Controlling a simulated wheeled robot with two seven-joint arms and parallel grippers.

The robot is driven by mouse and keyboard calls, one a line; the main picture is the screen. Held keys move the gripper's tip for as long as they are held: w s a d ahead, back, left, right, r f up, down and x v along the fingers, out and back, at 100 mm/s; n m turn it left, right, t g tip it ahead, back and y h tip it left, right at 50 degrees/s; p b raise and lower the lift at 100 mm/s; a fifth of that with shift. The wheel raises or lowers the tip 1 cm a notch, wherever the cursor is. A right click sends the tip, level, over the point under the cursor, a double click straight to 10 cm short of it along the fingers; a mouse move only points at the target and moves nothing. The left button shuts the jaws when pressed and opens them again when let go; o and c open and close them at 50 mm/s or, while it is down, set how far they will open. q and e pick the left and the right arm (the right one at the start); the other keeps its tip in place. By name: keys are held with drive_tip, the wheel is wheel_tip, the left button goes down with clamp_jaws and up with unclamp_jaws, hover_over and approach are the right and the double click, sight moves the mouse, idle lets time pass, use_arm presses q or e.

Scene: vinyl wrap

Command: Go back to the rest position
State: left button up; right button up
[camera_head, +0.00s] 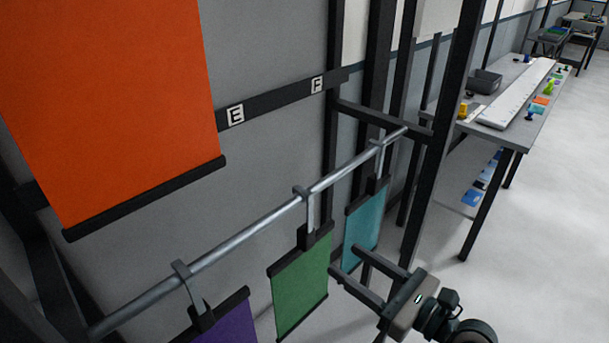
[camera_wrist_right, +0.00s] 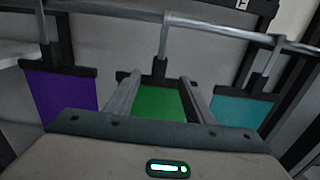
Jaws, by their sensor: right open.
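My right gripper (camera_head: 345,262) is at the lower right of the head view. Its two fingers are apart with nothing between them, pointing toward the rack. In the right wrist view its fingers (camera_wrist_right: 160,88) flank the green sheet (camera_wrist_right: 160,104), which hangs beyond them. In the head view the green sheet (camera_head: 299,288) hangs from the rail by a dark clip, left of the fingertips. The teal sheet (camera_head: 365,230) hangs just behind the gripper. I cannot tell whether the fingers touch either sheet. My left gripper is out of view.
A metal rail (camera_head: 250,228) carries the hanging sheets, including a purple one (camera_head: 230,325). A large orange sheet (camera_head: 110,100) hangs upper left. Dark posts (camera_head: 440,130) stand behind the gripper. A worktable (camera_head: 510,125) with small items stands far right. The floor (camera_head: 555,240) at right is clear.

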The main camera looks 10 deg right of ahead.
drive_tip(key=shift+f, duration=0.1)
drive_tip(key=w+d+f+m+h, duration=0.1)
drive_tip(key=w+d+f+m, duration=0.1)
drive_tip(key=f+m, duration=0.75)
drive_tip(key=w+d+f+m+h, duration=0.1)
drive_tip(key=w+f+m+h, duration=0.15)
drive_tip(key=f+m, duration=0.7)
drive_tip(key=s+d+f+m+g+h, duration=0.1)
drive_tip(key=s+f+m, duration=0.15)
drive_tip(key=f, duration=0.65)
drive_tip(key=s+d+f+m+g+h, duration=0.1)
drive_tip(key=s+f+m+h, duration=0.15)
drive_tip(key=f, duration=0.75)
drive_tip(key=s+d+f+m+g+h, duration=0.15)
drive_tip(key=f+m, duration=0.25)
drive_tip(key=f, duration=0.5)
drive_tip(key=s+f+m+g+h, duration=0.1)
drive_tip(key=s+f+m+g, duration=0.5)
drive_tip(key=s+f, duration=1.2)
drive_tip(key=s+f+m+g, duration=0.2)
drive_tip(key=s+f+m, duration=0.1)
drive_tip(key=s, duration=0.8)
drive_tip(key=s+f+m+g, duration=0.2)
drive_tip(key=s+f, duration=0.3)
drive_tip(key=s, duration=0.5)
drive_tip(key=shift+s+a+f+m+b, duration=0.2)
drive_tip(key=shift+s+a+m+b, duration=0.15)
drive_tip(key=shift+m, duration=0.35)
